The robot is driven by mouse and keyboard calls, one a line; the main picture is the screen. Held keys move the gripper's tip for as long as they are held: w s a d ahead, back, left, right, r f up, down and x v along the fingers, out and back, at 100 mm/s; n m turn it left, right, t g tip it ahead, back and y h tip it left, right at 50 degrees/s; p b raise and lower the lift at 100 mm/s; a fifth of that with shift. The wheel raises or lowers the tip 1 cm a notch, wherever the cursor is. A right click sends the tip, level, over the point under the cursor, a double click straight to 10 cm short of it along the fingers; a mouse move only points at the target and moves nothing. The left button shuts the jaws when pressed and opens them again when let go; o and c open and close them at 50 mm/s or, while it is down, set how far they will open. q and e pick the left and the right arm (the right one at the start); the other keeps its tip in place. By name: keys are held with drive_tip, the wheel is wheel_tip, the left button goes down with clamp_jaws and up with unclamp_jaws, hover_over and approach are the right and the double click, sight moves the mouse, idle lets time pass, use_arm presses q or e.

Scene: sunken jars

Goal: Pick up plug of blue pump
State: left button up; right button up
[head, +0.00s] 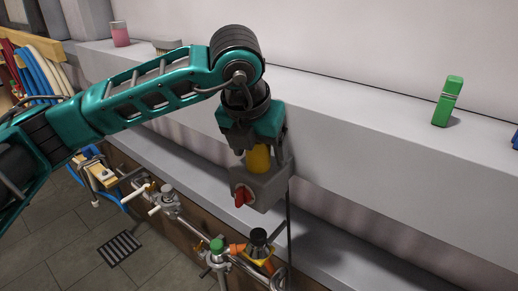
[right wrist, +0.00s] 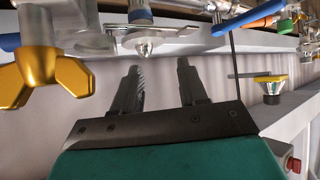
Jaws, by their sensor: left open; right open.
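My left gripper (head: 258,150) is open in the head view, with its fingers over the upper part of a yellow cylinder (head: 258,159). The cylinder stands on a grey box (head: 262,188) with a red knob (head: 242,196). I cannot tell whether the fingers touch the cylinder. In the right wrist view my right gripper (right wrist: 158,66) is open, with nothing visible between its fingertips. No blue pump or plug can be told for sure. A small blue object (head: 515,140) is cut off at the head view's right edge.
A green block (head: 447,100) and a pink cup (head: 120,34) stand on the grey ledge (head: 350,115). Pipes with valves (head: 215,250) run below. A yellow wing handle (right wrist: 42,75) and a blue bar (right wrist: 233,23) are near my right gripper.

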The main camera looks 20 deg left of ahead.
use_arm(q)
drive_tip(key=shift+r, duration=0.1)
drive_tip(key=c, duration=1.2)
